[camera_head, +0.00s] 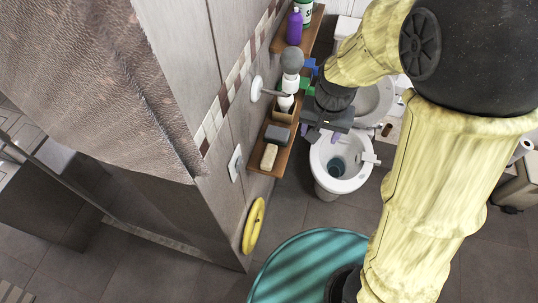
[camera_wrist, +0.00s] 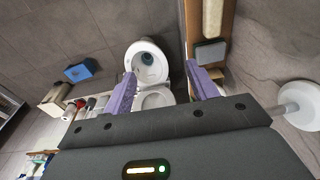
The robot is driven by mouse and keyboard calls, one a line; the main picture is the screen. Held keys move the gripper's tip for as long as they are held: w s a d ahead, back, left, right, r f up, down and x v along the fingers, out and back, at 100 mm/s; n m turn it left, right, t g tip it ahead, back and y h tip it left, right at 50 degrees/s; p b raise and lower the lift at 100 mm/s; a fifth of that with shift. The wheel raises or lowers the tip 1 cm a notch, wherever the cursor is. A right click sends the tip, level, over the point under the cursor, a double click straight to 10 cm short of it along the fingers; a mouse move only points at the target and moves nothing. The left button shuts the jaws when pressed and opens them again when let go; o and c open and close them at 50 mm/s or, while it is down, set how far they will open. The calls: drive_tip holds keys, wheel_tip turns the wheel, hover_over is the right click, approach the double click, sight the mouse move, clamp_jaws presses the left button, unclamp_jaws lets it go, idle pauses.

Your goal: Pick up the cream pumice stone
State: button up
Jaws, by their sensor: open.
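The cream pumice stone (camera_head: 269,157) lies near the close end of a wooden wall shelf (camera_head: 284,157), beside a dark grey block (camera_head: 278,134). In the wrist view the cream stone (camera_wrist: 213,18) is at the top, partly cut off by the frame edge, with the grey block (camera_wrist: 210,52) between it and my gripper. My gripper (camera_head: 322,135) is open, with nothing between its purple fingers. It is off to the right of the shelf in the head view. In the wrist view my gripper (camera_wrist: 160,69) has its right finger near the shelf edge.
A toilet (camera_head: 341,163) stands below and right of the shelf. A white wall-mounted holder (camera_head: 257,89) juts out near the shelf. A purple bottle (camera_head: 294,27) stands on a farther shelf. A yellow ring (camera_head: 253,225) is on the wall; a teal round surface (camera_head: 300,265) is in front.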

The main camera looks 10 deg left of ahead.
drive_tip(key=a, duration=1.3)
drive_tip(key=shift+a+r+h+p, duration=0.2)
drive_tip(key=shift+r+h+p, duration=0.1)
drive_tip(key=shift+p, duration=0.05)
drive_tip(key=p, duration=0.2)
hover_over(269, 155)
drive_tip(key=f, duration=1.2)
drive_tip(key=shift+w+a+f, duration=0.1)
drive_tip(key=shift+a+f, duration=0.05)
drive_tip(key=shift+a, duration=0.05)
wheel_tip(269, 155, down, 4)
drive_tip(key=shift+d+r+p, duration=0.1)
drive_tip(key=shift+d+p, duration=0.05)
drive_tip(key=shift+p, duration=0.65)
drive_tip(key=shift+f, duration=0.65)
drive_tip(key=shift+f, duration=0.25)
